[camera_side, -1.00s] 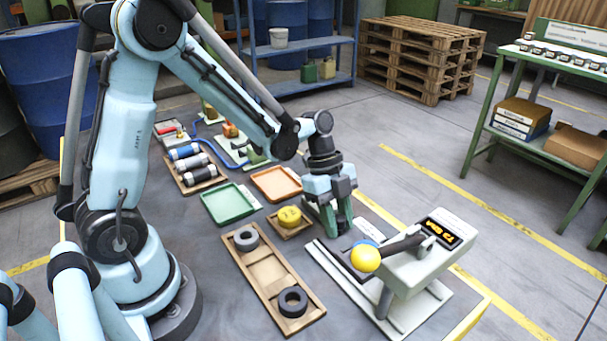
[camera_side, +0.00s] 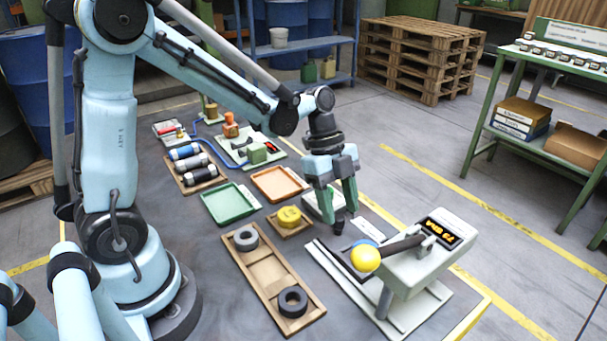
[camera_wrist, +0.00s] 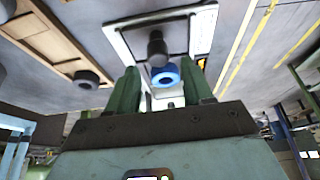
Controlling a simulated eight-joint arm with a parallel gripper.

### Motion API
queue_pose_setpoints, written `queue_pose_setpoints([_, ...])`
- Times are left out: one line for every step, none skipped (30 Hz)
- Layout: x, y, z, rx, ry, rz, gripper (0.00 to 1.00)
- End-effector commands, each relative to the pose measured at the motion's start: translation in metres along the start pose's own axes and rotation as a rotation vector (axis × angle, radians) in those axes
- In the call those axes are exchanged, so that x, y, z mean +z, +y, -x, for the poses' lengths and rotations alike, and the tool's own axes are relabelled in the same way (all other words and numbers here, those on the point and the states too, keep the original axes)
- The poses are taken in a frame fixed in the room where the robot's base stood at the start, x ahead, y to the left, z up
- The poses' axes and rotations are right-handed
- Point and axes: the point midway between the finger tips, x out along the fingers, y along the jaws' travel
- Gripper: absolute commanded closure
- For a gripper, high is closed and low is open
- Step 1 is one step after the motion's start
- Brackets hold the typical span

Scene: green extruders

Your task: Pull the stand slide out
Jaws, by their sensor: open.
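The stand (camera_side: 408,274) is a pale grey press-like unit with a lit display, on a pale base at the right of the table. A dark lever with a yellow ball (camera_side: 365,258) reaches out to its left. A blue round part (camera_side: 364,243) sits behind the ball, partly hidden; in the wrist view it shows as a blue ring (camera_wrist: 166,76) below a dark cylinder. My gripper (camera_side: 341,218) is open and empty, pointing down just left of and behind the blue part. In the wrist view the ring lies beyond and between my green fingers (camera_wrist: 160,86). I cannot clearly tell which part slides.
A wooden tray (camera_side: 266,272) with dark rings lies left of the stand. A yellow round piece on a small wooden block (camera_side: 287,231), a green tray (camera_side: 229,203) and an orange tray (camera_side: 277,183) lie farther back. A small white box (camera_side: 316,203) stands beside my fingers.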

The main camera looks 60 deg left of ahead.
Motion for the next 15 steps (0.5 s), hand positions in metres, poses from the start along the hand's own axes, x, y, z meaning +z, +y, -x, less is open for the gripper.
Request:
queue_pose_setpoints([-0.001, 0.0, 0.001, 0.0, 0.0, 0.0, 0.49])
queue_pose_setpoints([-0.001, 0.0, 0.002, 0.0, 0.0, 0.0, 0.49])
queue_pose_setpoints([-0.001, 0.0, 0.002, 0.0, 0.0, 0.0, 0.49])
queue_pose_setpoints([-0.001, 0.0, 0.003, 0.0, 0.001, 0.0, 0.49])
queue_pose_setpoints([-0.002, 0.0, 0.004, 0.0, 0.001, 0.0, 0.49])
queue_pose_setpoints([-0.003, 0.0, 0.007, 0.0, 0.001, 0.0, 0.49])
queue_pose_setpoints([-0.004, 0.0, 0.009, 0.0, 0.001, 0.0, 0.49])
queue_pose_setpoints([-0.005, 0.0, 0.012, 0.0, 0.001, 0.0, 0.49])
queue_pose_setpoints([-0.006, 0.0, 0.015, 0.0, 0.001, 0.0, 0.49])
queue_pose_setpoints([-0.008, 0.0, 0.018, 0.0, 0.001, 0.0, 0.49])
queue_pose_setpoints([-0.009, 0.0, 0.02, 0.0, 0.001, 0.0, 0.49])
queue_pose_setpoints([-0.01, 0.0, 0.023, 0.0, 0.001, 0.0, 0.49])
queue_pose_setpoints([-0.011, 0.0, 0.026, 0.0, 0.001, 0.0, 0.49])
queue_pose_setpoints([-0.012, 0.0, 0.028, 0.0, 0.001, 0.0, 0.49])
queue_pose_setpoints([-0.013, 0.0, 0.031, 0.0, 0.001, 0.0, 0.49])
